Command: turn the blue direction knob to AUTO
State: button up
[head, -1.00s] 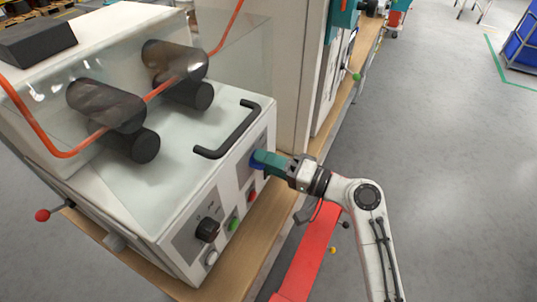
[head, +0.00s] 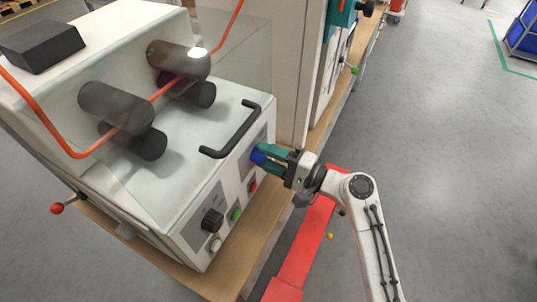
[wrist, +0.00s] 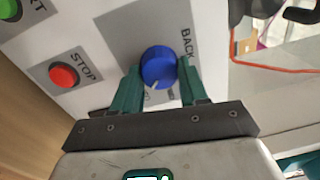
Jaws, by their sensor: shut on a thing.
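The blue direction knob (wrist: 159,67) sits on a grey label plate on the machine's front panel. It also shows in the head view (head: 257,156). My gripper (wrist: 160,76) is shut on it, with one green finger on each side. A white pointer mark on the knob faces down toward the gripper in the wrist view. The word BACK stands on the plate at the knob's upper right. Other lettering below the knob is partly hidden by the fingers, so I cannot read AUTO or tell which label the pointer meets.
A red STOP button (wrist: 64,75) and a green button (wrist: 12,8) lie left of the knob in the wrist view. A black knob (head: 212,220) is lower on the panel. A black handle (head: 232,131) is on the cover above the gripper.

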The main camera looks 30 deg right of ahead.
jog(key=o, duration=1.1)
jog(key=shift+c, duration=0.2)
jog(key=shift+d, duration=0.1)
jog(key=b+v, duration=0.3)
jog(key=v, duration=0.7)
jog(key=shift+s+d, duration=0.15)
jog(key=shift+s, duration=0.2)
jog(key=shift+f, duration=0.1)
jog(key=s+a+f+n+g+h, duration=0.35)
jog(key=s+f+n+g, duration=0.35)
jog(key=f, duration=0.6)
jog(key=s+d+f+n+g+h, duration=0.2)
jog(key=s+g+h, duration=0.1)
jog(key=s, duration=0.4)
jog(key=s+d+f+n+g+h, duration=0.1)
jog(key=s+d+n+g+h, duration=0.1)
jog(key=s, duration=0.5)
jog(key=shift+d+f+n+g+h, duration=0.3)
jog(key=shift+d+f+g+h, duration=0.15)
jog(key=shift+g+h, duration=0.65)
